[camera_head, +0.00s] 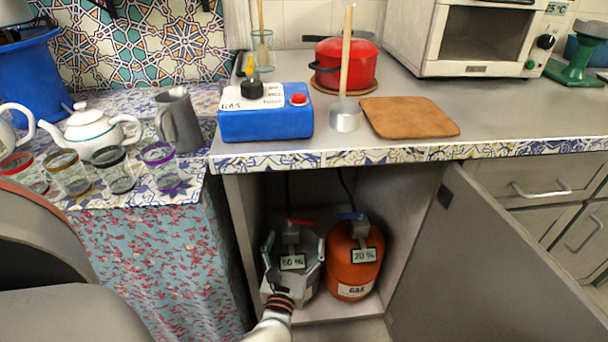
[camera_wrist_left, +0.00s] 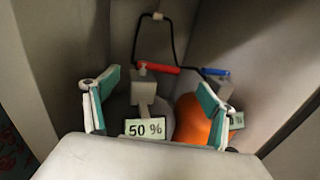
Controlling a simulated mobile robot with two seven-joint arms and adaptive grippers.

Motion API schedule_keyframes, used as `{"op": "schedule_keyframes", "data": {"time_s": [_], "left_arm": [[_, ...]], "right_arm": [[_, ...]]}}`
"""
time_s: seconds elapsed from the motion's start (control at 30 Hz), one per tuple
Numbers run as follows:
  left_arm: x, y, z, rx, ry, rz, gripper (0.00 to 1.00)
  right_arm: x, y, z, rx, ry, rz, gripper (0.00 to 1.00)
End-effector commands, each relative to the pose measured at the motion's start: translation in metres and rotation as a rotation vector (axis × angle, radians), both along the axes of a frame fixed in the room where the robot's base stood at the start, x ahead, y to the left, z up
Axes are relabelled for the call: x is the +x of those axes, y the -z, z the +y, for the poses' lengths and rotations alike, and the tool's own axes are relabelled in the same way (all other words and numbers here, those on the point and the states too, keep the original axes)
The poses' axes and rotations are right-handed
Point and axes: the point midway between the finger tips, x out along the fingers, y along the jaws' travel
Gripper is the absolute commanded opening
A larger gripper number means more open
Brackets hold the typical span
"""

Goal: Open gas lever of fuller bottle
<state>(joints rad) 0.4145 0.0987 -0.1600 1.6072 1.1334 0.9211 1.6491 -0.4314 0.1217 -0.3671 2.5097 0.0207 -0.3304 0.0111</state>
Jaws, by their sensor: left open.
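Two gas bottles stand in the open cabinet. The grey one, left, has a "50 %" label (camera_head: 292,262) and a red lever (camera_head: 299,221) on top; it is the fuller. The orange bottle (camera_head: 352,283), right, has a "20 %" label (camera_head: 364,255) and a blue lever (camera_head: 351,215). My left gripper (camera_head: 293,245) is open in front of the grey bottle and hides part of it. In the left wrist view, the red lever (camera_wrist_left: 157,68) lies beyond and between the spread fingers (camera_wrist_left: 158,92), apparently untouched. The blue lever (camera_wrist_left: 215,72) is near the right finger. My right gripper is not in view.
The cabinet's left wall (camera_head: 238,235) and its open door (camera_head: 480,270) on the right bound the space. The countertop (camera_head: 450,120) overhangs the bottles. A blue control box (camera_head: 265,122) sits above. Glasses (camera_head: 112,170) and a teapot (camera_head: 88,128) stand at left.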

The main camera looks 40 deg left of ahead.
Motion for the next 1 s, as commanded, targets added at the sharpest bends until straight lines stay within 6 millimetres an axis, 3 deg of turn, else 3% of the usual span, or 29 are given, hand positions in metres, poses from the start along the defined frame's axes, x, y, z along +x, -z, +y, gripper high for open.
{"op": "schedule_keyframes", "data": {"time_s": [0.53, 0.93, 1.0], "left_arm": [[0.056, 0.003, 0.042, -0.02, -0.013, -0.006, 0.84], [0.063, 0.001, 0.046, -0.019, -0.012, -0.007, 0.84], [0.063, 0.001, 0.046, -0.019, -0.012, -0.007, 0.66]], "right_arm": [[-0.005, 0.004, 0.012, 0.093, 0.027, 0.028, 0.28], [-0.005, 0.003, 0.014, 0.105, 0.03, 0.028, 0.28], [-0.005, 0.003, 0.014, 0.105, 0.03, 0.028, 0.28]]}}
